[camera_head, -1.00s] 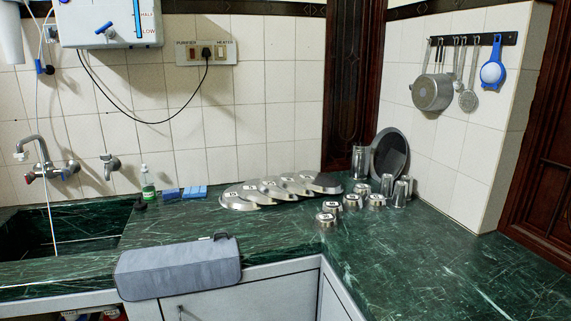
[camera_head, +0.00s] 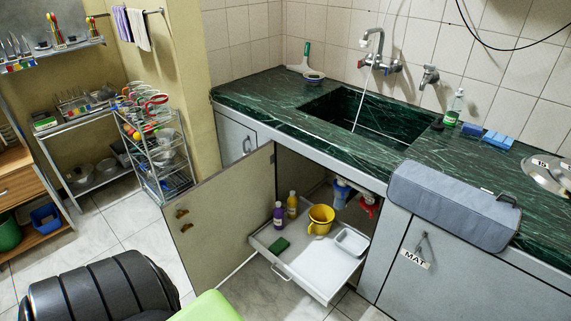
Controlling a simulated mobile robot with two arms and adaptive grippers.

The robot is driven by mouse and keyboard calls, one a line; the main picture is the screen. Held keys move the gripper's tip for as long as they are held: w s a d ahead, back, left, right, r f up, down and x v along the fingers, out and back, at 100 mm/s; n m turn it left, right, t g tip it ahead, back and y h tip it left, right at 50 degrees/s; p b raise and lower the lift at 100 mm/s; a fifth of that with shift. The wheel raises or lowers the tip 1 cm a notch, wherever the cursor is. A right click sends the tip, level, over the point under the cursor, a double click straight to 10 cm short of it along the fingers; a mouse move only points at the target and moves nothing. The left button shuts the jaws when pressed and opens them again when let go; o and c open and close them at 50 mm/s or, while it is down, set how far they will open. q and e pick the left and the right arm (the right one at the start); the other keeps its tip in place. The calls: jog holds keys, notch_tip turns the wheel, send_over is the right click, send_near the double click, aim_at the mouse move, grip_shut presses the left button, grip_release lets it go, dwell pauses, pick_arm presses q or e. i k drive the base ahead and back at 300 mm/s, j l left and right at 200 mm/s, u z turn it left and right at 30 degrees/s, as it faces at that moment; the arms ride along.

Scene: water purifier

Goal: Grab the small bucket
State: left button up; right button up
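A small yellow bucket (camera_head: 320,219) with a handle stands upright in the pulled-out white tray (camera_head: 315,273) of the open cabinet below the sink. A purple bottle (camera_head: 278,218) and a yellow bottle (camera_head: 292,204) are on its left. A white rectangular dish (camera_head: 351,241) is on its right, and a green pad (camera_head: 279,245) lies in front to the left. Neither of my grippers is in view.
The open cabinet door (camera_head: 225,218) stands left of the tray. The dark green counter (camera_head: 262,92) with its sink (camera_head: 360,118) overhangs the cabinet. A grey bag-like roll (camera_head: 450,205) lies at its front edge. A wire rack (camera_head: 158,160) stands at left.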

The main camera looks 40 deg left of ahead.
aim_at(321, 217)
jog(key=u, duration=1.15)
